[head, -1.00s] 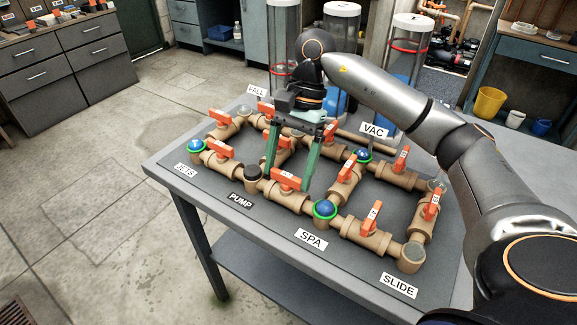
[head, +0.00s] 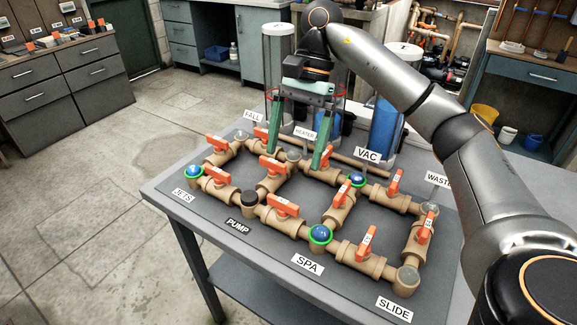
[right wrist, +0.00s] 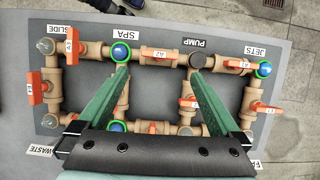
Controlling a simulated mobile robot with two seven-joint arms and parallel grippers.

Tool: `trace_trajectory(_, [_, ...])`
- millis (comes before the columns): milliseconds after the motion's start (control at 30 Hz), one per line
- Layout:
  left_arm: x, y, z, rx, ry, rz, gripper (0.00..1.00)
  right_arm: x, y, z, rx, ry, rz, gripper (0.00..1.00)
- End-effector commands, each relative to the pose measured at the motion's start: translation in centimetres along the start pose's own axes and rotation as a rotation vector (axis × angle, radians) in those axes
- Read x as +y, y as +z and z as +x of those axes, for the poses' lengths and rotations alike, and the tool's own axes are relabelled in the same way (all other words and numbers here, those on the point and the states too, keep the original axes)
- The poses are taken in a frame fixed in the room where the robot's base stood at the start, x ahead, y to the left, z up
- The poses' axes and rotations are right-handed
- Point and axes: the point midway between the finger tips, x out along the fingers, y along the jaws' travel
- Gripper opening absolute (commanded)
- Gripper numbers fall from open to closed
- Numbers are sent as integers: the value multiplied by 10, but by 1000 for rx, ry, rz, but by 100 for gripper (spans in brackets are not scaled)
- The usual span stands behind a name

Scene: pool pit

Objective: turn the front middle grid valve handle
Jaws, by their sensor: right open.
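The front middle valve handle (head: 283,205) is orange and lies along its tan pipe between the PUMP and SPA labels. It also shows in the right wrist view (right wrist: 155,54), lined up with the pipe. My right gripper (head: 295,158) is open and empty, its two green fingers pointing down, raised above the back part of the grid. In the right wrist view its fingers (right wrist: 160,75) are spread wide, with the handle ahead of and between the tips, not touched. My left gripper is not in view.
Other orange handles stand close by, such as the SPA–SLIDE one (head: 367,242) and the front left one (head: 216,175). Blue green-ringed caps (head: 320,234) sit at pipe joints. Clear cylinders (head: 388,120) stand behind the grey table (head: 262,268). Open floor lies left.

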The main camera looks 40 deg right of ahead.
Motion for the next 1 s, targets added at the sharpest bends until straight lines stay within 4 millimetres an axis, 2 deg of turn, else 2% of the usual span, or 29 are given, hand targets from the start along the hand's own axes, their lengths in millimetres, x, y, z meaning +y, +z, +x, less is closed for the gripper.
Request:
trace_trajectory(67, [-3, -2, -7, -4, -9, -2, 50, 0, 1, -16, 1, -3, 2, 100])
trace_trajectory(233, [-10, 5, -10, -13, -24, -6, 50, 0, 1, -28, -1, -1, 1, 100])
trace_trajectory(1000, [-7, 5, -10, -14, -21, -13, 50, 0, 0, -29, -1, -1, 0, 100])
